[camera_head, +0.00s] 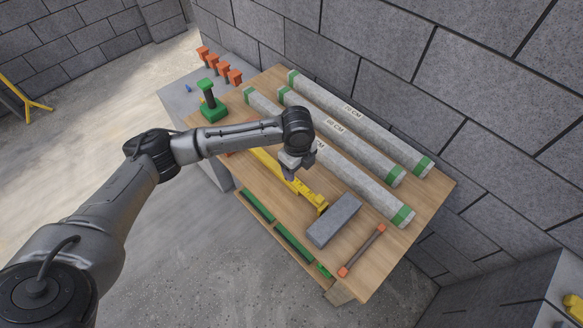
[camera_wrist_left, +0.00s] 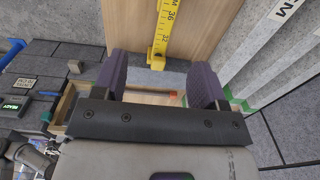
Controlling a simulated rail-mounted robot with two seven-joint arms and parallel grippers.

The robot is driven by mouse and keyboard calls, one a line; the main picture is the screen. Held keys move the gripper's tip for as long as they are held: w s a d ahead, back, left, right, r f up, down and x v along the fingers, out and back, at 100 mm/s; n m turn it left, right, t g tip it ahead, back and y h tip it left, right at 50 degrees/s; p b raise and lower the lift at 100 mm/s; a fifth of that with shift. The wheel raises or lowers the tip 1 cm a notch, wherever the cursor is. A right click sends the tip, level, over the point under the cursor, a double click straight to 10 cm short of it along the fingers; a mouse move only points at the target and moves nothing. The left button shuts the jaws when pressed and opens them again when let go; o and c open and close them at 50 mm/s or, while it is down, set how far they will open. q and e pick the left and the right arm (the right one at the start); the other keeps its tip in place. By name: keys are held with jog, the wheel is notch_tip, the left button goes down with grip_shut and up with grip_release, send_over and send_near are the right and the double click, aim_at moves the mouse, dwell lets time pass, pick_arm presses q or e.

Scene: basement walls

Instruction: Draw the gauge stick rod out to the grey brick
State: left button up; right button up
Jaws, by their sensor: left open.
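The yellow gauge stick (camera_head: 310,193) lies lengthwise on the wooden table, partly hidden under my left arm in the head view. In the left wrist view the gauge stick (camera_wrist_left: 168,25) shows printed numbers, 36 and 32 among them, and its end reaches between my fingers. The grey brick (camera_head: 334,220) lies just past the stick's near-right end, with a small gap. My left gripper (camera_head: 292,174) is above the stick, short of the brick. In the wrist view the left gripper's fingers (camera_wrist_left: 162,82) are apart, with nothing clamped. My right gripper is not in view.
Three concrete beams (camera_head: 355,118) with green ends lie behind the stick. A bar with orange ends (camera_head: 362,251) lies beyond the brick. A green stand (camera_head: 211,106) and several orange pieces (camera_head: 220,66) are at the far left. Green strips (camera_head: 291,240) line the front edge.

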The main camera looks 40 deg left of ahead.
aim_at(306, 192)
pick_arm(q)
jog(key=a+f+b, duration=0.1)
jog(key=f, duration=0.3)
jog(key=w+a+f+b, duration=0.1)
jog(key=f+b, duration=0.1)
jog(key=f, duration=0.2)
jog(key=a+f+b, duration=0.2)
jog(key=f, duration=0.2)
jog(key=shift+w, duration=0.4)
jog(key=shift+f, duration=0.9)
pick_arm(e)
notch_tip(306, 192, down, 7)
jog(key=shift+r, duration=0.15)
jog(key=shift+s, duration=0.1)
pick_arm(q)
jog(key=shift+c, duration=0.3)
